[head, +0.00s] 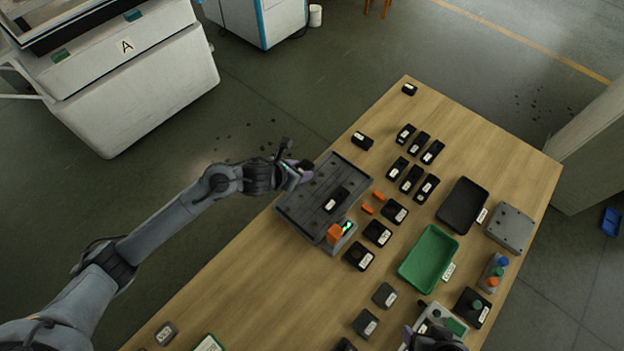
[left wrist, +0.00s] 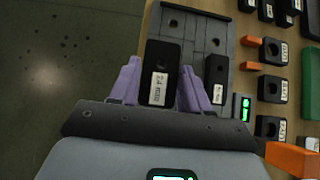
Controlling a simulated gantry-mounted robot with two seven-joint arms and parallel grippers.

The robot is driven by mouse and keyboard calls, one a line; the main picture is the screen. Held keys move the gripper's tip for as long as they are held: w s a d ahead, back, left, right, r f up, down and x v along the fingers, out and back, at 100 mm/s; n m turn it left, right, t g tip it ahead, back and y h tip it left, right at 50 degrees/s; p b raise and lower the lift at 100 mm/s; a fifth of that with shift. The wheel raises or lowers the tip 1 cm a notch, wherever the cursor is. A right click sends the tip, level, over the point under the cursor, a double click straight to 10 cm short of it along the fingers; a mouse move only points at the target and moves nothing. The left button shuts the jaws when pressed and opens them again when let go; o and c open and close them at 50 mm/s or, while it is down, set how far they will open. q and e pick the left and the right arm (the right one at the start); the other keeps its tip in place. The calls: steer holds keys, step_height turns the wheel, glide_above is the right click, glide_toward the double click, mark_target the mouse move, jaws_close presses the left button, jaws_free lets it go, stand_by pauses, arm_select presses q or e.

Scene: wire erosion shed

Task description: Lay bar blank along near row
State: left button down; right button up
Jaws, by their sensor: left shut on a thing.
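My left gripper (head: 304,172) is over the upper left edge of a dark grooved tray (head: 290,208). In the left wrist view its purple fingers (left wrist: 160,88) are shut on a black bar blank with a white label (left wrist: 160,62). I cannot tell whether the bar touches the tray. A second black labelled block (head: 337,199) lies in the tray; it also shows right of the fingers in the left wrist view (left wrist: 215,72). Part of my right gripper (head: 425,336) shows at the bottom edge of the head view; its jaws are unclear.
An orange block (head: 334,231) sits by a small box with a green display (head: 344,243) at the tray's lower corner. Several black labelled blocks stand right of the tray. Beyond are a green tray (head: 428,258) and a black tray (head: 462,205). The table's lower left is mostly clear.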

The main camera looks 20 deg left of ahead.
arm_select(q)
steer(key=w+d+f, duration=0.2)
steer(key=d, duration=0.1)
steer(key=shift+w+d+f+b, duration=0.1)
steer(key=shift+d+f+b, duration=0.05)
steer(key=shift+b, duration=0.15)
arm_select(e)
steer(key=shift+d+f, duration=0.15)
steer(key=shift+f, duration=0.3)
arm_select(q)
steer(key=shift+f+b, duration=0.4)
steer(key=shift+f, duration=1.6)
arm_select(e)
steer(key=shift+s+f, duration=0.15)
steer(key=shift+f, duration=0.25)
arm_select(q)
steer(key=shift+f+b, duration=0.4)
arm_select(e)
steer(key=shift+f, duration=0.4)
arm_select(q)
steer(key=c, duration=0.5)
jaws_free()
